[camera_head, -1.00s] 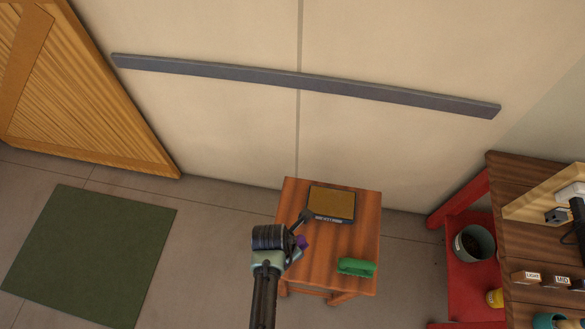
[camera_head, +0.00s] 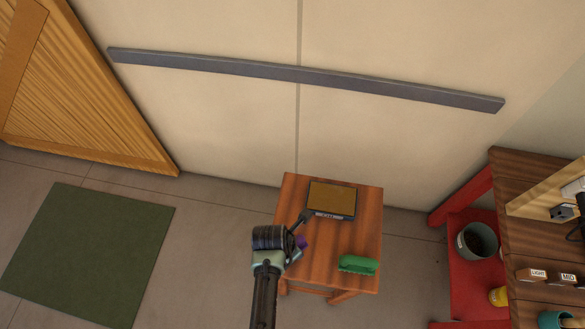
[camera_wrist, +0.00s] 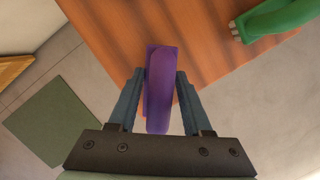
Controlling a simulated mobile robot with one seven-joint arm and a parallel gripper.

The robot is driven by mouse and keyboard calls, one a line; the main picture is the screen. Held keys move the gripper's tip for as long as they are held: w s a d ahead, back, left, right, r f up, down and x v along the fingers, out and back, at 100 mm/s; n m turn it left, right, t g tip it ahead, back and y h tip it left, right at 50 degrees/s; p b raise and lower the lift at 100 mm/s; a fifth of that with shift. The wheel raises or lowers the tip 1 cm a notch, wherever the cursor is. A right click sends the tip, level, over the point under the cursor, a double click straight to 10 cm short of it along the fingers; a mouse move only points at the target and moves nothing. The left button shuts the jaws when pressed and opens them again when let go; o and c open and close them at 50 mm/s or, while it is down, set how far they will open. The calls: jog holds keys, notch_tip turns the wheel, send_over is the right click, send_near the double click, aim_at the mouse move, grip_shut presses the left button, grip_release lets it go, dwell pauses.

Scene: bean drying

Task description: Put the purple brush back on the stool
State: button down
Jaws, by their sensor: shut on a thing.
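The purple brush (camera_wrist: 160,90) is between the two fingers of my gripper (camera_wrist: 155,100) in the wrist view, and the fingers are shut on it. In the head view only a small part of the purple brush (camera_head: 302,242) shows beside my gripper (camera_head: 297,245); the rest is hidden. The gripper is at the left edge of the wooden stool (camera_head: 325,245), and the brush overlaps the stool top in the wrist view. I cannot tell whether the brush touches the stool.
A green brush (camera_head: 358,264) lies at the stool's front right. A dark-edged box with a brown top (camera_head: 332,199) lies at its back. The middle of the stool top is clear. A shelf unit (camera_head: 515,190) stands right; a green mat (camera_head: 90,250) lies left.

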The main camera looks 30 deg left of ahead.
jog(key=shift+f+b, duration=0.45)
jog(key=shift+f, duration=0.2)
jog(key=shift+c, duration=1.3)
grip_release()
jog(key=v, duration=1.3)
jog(key=shift+s+p, duration=0.1)
jog(key=shift+p, duration=0.2)
